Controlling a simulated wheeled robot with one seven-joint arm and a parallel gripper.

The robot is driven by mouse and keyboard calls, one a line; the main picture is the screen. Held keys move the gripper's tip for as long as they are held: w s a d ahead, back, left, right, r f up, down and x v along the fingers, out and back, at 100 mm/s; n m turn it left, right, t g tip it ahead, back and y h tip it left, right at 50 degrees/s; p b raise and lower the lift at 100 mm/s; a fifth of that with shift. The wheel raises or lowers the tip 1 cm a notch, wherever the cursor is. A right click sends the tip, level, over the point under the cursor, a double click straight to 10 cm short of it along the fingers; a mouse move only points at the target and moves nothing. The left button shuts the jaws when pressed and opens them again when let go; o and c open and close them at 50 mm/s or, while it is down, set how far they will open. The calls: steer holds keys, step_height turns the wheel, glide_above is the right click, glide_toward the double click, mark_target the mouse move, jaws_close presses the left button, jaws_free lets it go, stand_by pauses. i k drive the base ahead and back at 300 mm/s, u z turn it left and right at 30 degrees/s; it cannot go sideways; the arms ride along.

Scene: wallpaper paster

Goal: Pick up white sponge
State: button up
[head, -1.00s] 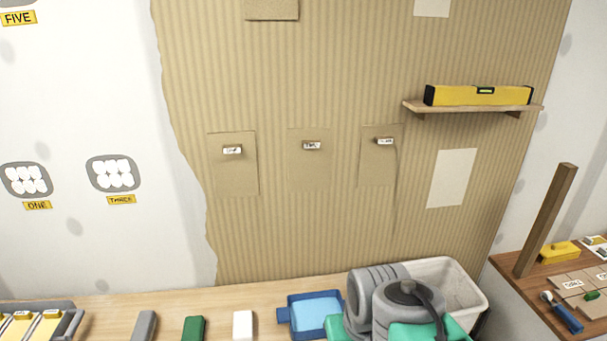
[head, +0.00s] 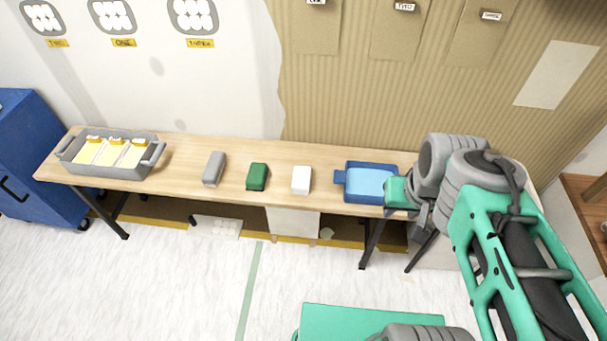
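The white sponge (head: 301,180) lies on the wooden table (head: 232,150), between the green sponge (head: 257,176) and the blue tray (head: 371,181). It stands apart from both. My arm reaches in from the right, with its grey joints near the tray's right end. Nothing touches the white sponge.
A grey sponge (head: 214,168) lies left of the green one. A grey tray (head: 112,171) with yellow-handled items sits at the table's left end. A blue cabinet (head: 38,150) stands further left. The floor (head: 180,290) in front is largely clear.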

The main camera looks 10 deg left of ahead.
mark_target(302, 176)
steer(key=u, duration=0.8)
steer(key=i, duration=0.8)
steer(key=u, duration=1.9)
